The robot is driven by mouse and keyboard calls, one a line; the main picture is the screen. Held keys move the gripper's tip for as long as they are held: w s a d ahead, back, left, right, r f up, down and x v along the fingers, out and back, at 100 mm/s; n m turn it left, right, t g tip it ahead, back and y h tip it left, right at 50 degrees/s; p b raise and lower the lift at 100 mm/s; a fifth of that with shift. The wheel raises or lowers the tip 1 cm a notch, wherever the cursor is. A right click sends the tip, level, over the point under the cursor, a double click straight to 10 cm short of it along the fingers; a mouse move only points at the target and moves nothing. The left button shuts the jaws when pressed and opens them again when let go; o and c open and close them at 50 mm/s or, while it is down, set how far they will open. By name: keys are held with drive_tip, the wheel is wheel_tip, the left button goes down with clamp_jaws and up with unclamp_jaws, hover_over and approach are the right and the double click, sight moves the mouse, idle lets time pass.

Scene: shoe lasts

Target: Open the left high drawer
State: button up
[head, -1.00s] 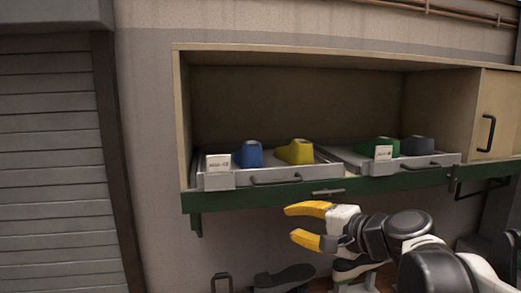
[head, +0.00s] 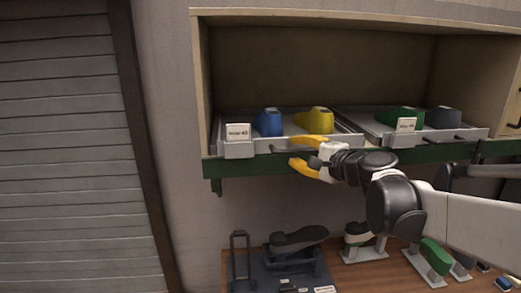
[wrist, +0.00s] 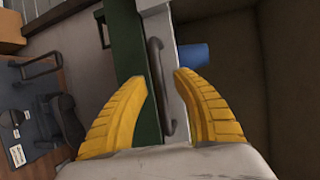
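The left high drawer (head: 240,150) is a shallow grey tray in the wooden cabinet, holding a blue last (head: 268,122) and a yellow last (head: 318,121). A white label (head: 238,132) stands at its front left. My yellow-fingered gripper (head: 298,154) is at the drawer's dark bar handle (head: 284,150). In the wrist view my gripper (wrist: 162,92) is open, with the handle (wrist: 160,85) between its fingers and a visible gap on each side. The fingers hide part of the handle in the head view.
The right drawer (head: 372,130) holds a green and a dark last. A green rail (head: 240,166) runs below both drawers. A bench (head: 385,270) below carries several shoe forms. A shuttered door (head: 65,150) is at left.

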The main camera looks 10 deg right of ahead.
drive_tip(key=shift+w, duration=0.1)
clamp_jaws()
drive_tip(key=s+p, duration=0.6)
drive_tip(key=s, duration=1.4)
drive_tip(key=shift+f, duration=0.1)
